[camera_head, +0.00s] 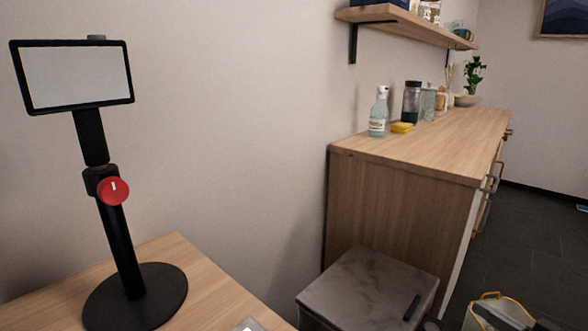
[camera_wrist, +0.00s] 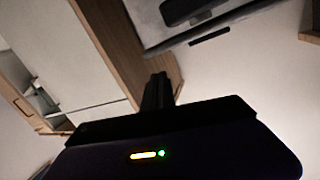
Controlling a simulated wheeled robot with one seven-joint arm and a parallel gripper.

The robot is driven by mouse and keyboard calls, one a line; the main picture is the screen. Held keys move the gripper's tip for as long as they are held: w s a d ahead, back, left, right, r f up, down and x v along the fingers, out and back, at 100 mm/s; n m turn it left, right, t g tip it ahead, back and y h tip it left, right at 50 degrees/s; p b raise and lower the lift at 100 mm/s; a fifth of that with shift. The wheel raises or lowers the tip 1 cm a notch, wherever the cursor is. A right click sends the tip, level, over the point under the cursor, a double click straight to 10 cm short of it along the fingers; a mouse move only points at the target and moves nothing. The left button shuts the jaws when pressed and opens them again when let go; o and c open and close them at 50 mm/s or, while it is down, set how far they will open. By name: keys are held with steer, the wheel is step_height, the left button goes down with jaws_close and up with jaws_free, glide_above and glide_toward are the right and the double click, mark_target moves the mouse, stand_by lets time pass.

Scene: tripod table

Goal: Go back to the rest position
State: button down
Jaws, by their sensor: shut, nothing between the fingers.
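In the wrist view my gripper (camera_wrist: 158,85) shows as a dark pair of fingers close together, shut with nothing held. The dark housing behind it carries small yellow and green lights. My gripper does not show clearly in the head view. A black tripod-style stand (camera_head: 122,230) with a round base, a red knob (camera_head: 114,191) and a tilted pale screen (camera_head: 78,76) stands upright on the wooden table (camera_head: 185,255) at the left. In the wrist view my gripper appears apart from the surfaces behind it.
A wooden cabinet (camera_head: 400,200) stands at the right, with a spray bottle (camera_head: 378,115), a yellow sponge (camera_head: 402,128) and jars on top. A grey lidded bin (camera_head: 370,285) stands before it. A wall shelf (camera_head: 405,24) is above. Dark floor at far right is open.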

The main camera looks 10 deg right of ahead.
steer(key=s+a+f+m+g+h, duration=0.2)
steer(key=s+a+f+m+h, duration=0.2)
steer(key=s+f+m+h, duration=0.5)
steer(key=s+a+r+n+y, duration=0.2)
steer(key=s+a+r+n, duration=0.15)
steer(key=s+a, duration=0.9)
steer(key=s+a+r+n+y, duration=0.3)
steer(key=s+a+n, duration=0.2)
steer(key=s+a, duration=0.8)
step_height(320, 180, up, 32)
steer(key=w+p, duration=0.1)
steer(key=p, duration=3.1)
steer(key=shift+a+f+h, duration=0.2)
steer(key=shift+h, duration=0.1)
steer(key=shift+w, duration=0.1)
